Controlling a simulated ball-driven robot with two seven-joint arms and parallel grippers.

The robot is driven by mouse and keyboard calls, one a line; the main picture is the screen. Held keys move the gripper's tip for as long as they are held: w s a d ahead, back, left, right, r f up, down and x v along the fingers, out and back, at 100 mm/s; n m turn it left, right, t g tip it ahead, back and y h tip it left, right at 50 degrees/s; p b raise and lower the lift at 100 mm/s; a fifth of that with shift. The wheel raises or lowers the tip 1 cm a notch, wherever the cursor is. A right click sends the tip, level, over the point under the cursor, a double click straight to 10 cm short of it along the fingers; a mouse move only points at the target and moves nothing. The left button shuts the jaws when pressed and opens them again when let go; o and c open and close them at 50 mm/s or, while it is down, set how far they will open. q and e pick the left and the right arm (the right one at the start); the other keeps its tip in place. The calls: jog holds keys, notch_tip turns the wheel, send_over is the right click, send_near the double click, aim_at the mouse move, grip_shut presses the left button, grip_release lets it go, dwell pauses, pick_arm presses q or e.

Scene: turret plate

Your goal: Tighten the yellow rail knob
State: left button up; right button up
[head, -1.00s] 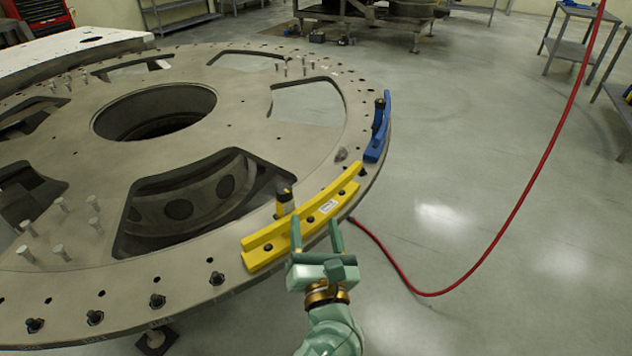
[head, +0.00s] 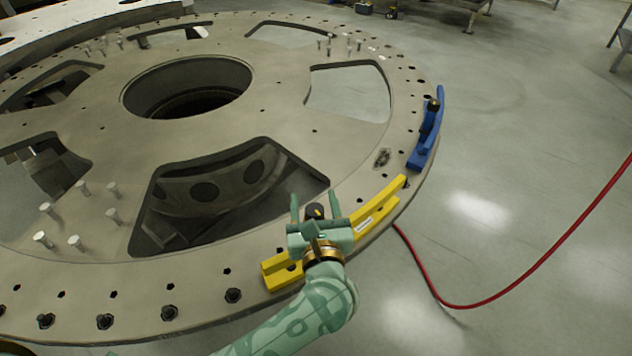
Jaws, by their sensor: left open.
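The yellow rail (head: 376,209) lies along the near right rim of the turret plate (head: 100,170). Its knob (head: 315,211), dark on top with a yellow mark, stands at the rail's inner side. My left gripper (head: 314,203) is open above the middle of the rail. In the picture its two fingers lie on either side of the knob; whether they touch it I cannot tell. The gripper body and wrist hide the middle of the rail and the knob's lower part. My right gripper is not in view.
A blue rail (head: 428,135) with a dark knob (head: 432,105) sits farther along the rim. Black bolts (head: 169,313) line the near rim, and silver pins (head: 75,242) stand on the left. A red hose (head: 520,270) lies on the open floor at right.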

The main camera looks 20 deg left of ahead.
pick_arm(q)
jog(key=shift+w+a, duration=0.15)
jog(key=shift+w, duration=0.1)
jog(key=c, duration=1)
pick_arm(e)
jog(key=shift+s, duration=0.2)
